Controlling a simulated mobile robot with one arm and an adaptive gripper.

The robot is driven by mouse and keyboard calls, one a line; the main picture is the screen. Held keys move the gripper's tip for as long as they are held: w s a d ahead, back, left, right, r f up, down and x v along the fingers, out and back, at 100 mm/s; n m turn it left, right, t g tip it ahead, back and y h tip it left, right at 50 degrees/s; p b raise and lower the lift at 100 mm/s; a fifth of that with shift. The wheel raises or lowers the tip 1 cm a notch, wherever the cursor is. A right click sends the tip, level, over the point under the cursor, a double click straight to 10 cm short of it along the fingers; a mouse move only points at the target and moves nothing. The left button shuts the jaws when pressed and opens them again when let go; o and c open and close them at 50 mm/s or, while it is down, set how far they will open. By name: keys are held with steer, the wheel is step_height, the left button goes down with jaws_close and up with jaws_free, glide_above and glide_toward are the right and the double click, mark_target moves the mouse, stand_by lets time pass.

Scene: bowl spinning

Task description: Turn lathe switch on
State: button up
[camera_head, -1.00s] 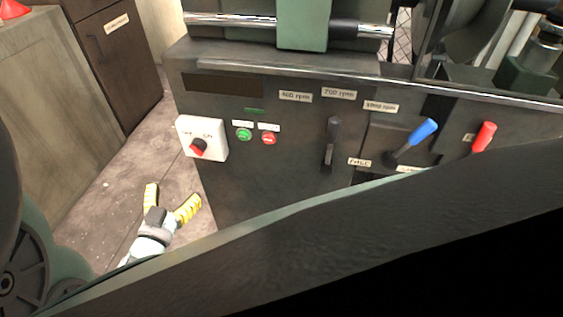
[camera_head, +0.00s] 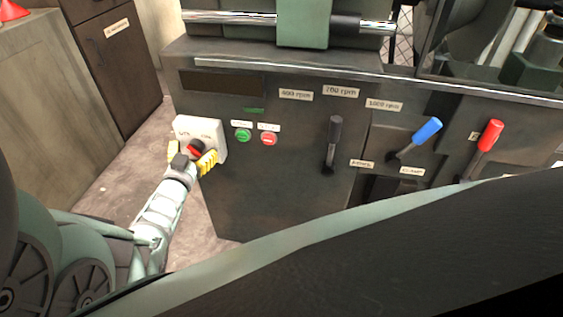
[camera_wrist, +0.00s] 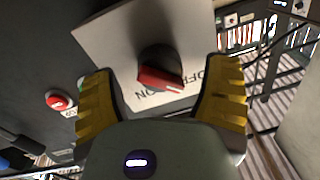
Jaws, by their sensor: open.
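The lathe switch is a red and black rotary knob (camera_wrist: 160,72) on a white panel (camera_wrist: 105,38) with OFF and ON lettering. In the head view the knob (camera_head: 196,148) sits on the white box (camera_head: 215,130) at the lathe's left front. My gripper (camera_head: 192,157) is at the knob, open, with yellow-padded fingers. In the wrist view the gripper (camera_wrist: 170,98) has one finger on each side of the knob, with gaps showing between the fingers and the knob. The red bar of the knob lies roughly crosswise between the fingers. Part of the lettering is hidden by the knob.
A green button (camera_head: 244,135) and a red button (camera_head: 268,139) are just right of the switch box. A black lever (camera_head: 334,135), a blue lever (camera_head: 425,132) and a red lever (camera_head: 488,138) stand farther right. A brown cabinet (camera_head: 120,70) is at left.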

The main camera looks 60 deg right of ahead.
steer(key=shift+d, duration=0.3)
steer(key=shift+o, duration=0.2)
steer(key=shift+w+a, duration=0.1)
steer(key=c, duration=1.3)
steer(key=shift+o, duration=0.2)
